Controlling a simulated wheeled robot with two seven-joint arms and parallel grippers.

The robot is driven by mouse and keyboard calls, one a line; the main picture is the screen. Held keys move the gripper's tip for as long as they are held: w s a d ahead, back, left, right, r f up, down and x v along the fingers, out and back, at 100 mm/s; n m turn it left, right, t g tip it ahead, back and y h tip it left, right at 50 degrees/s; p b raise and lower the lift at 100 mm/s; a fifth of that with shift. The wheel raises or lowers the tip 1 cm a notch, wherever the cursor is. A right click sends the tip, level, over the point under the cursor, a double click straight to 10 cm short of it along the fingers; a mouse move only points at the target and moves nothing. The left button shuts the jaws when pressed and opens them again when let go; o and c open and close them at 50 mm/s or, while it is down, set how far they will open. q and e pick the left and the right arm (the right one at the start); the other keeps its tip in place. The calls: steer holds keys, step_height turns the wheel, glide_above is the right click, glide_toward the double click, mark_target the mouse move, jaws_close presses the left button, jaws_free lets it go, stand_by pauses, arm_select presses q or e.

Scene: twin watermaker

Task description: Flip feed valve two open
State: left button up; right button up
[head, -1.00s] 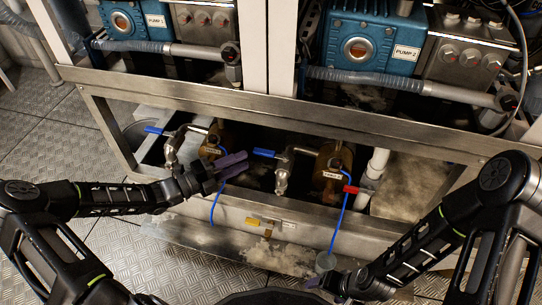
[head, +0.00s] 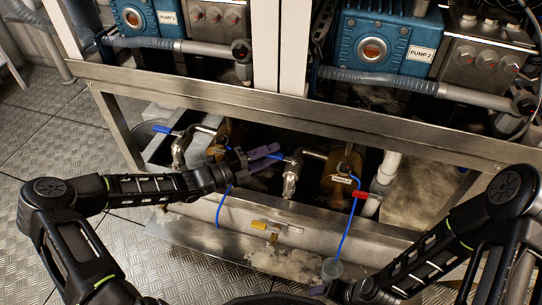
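A steel valve (head: 291,176) with a blue lever (head: 277,156) sits in the open bay below the pumps, in the middle of the head view. Its lever points left, roughly level, and is partly hidden by my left gripper (head: 268,157). The gripper's purple fingers are apart and reach right to this lever; I cannot tell whether they touch it. My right gripper (head: 318,290) is low at the bottom edge, mostly hidden, away from the valves.
A brown cylinder (head: 336,172) with a small unreadable tag stands behind the middle valve. A red handle (head: 360,194) is on a white pipe to the right. A yellow handle (head: 258,224) is below. A steel frame beam (head: 300,115) crosses above the bay.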

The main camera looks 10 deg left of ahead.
arm_select(q)
steer(key=shift+w+d, duration=0.1)
steer(key=shift+c, duration=0.4)
jaws_close()
stand_by(1.0)
